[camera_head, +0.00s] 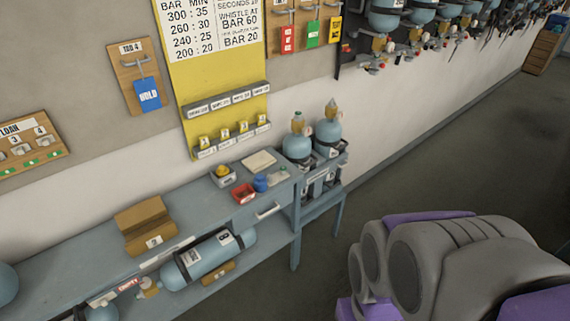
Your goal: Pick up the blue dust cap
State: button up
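A small blue object (261,183), which looks like the blue dust cap, is on the right part of the grey-blue bench top (190,208). It is just right of a small red tray (243,193). A small pale item with some green (278,178) is close to its right side. Grey and purple parts of my own body or arm fill the lower right of the head view, well apart from the cap. I cannot make out my gripper's fingers.
A pale tray with a yellow item (222,172) and a notepad (259,160) are behind the cap. A brown box (145,225) stands farther left. Cylinders (298,142) stand on a lower rack to the right. A cylinder (208,258) lies on the shelf below. Open floor lies right.

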aim_at(260, 184)
jog(key=i+j+u, duration=0.15)
jog(key=i+j, duration=0.15)
jog(key=i+j+u, duration=0.15)
jog(key=i, duration=0.3)
jog(key=i+j+u, duration=0.15)
jog(key=i+j, duration=0.15)
jog(key=i, duration=0.1)
